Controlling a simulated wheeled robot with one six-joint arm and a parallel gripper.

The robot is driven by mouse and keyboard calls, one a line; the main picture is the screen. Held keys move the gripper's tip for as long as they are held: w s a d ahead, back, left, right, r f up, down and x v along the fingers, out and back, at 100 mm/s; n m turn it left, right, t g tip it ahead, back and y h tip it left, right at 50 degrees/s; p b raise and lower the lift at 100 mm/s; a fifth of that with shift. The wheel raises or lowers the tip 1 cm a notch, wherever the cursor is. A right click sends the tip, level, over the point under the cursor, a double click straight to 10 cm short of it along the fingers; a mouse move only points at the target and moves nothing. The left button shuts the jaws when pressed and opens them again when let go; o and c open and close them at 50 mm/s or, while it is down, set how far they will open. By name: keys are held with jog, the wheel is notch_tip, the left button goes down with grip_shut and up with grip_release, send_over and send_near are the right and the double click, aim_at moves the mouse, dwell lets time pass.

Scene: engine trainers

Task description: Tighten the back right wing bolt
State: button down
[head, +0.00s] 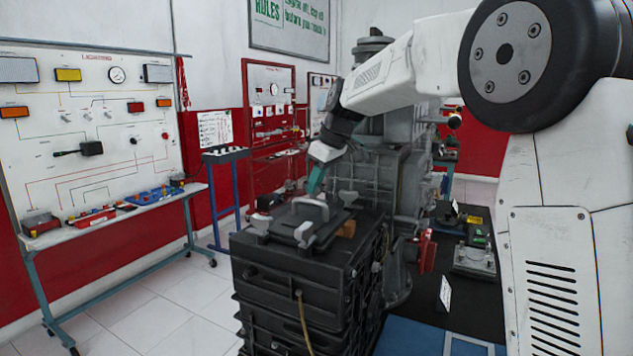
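A dark box-shaped unit (290,265) stands in the middle of the head view, with a lid and a pale curved handle (311,206) on top. Small pale wing bolts show on its top: one at the front left (261,221), one at the front right (304,231) and one at the back right (347,198). A back left bolt is too small to make out clearly. My gripper (315,184), with teal fingers, points down over the back of the lid, left of the back right bolt. It looks apart from that bolt. The gap between its fingers cannot be made out.
A grey engine (400,185) stands close behind and right of the box. A dark table (470,310) with small parts is at the right. A white trainer board (90,120) on a blue-legged stand is at the left. The tiled floor (165,310) between is clear.

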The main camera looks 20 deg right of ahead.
jog(key=shift+m, duration=0.3)
jog(key=m, duration=0.2)
jog(key=m+t+h, duration=0.1)
jog(key=m, duration=0.1)
jog(key=shift+a+h, duration=0.15)
jog(key=shift+h, duration=0.15)
jog(key=m+h, duration=0.1)
jog(key=m, duration=0.3)
jog(key=shift+a+m+h, duration=0.1)
jog(key=shift+m+h, duration=0.3)
jog(key=m+h, duration=0.1)
jog(key=m, duration=0.3)
jog(key=shift+a+h, duration=0.1)
jog(key=shift+h, duration=0.3)
jog(key=shift+m+g+h, duration=0.4)
jog(key=shift+m+h, duration=0.2)
jog(key=shift+m, duration=1.6)
jog(key=c, duration=1.4)
grip_release()
jog(key=shift+a, duration=0.1)
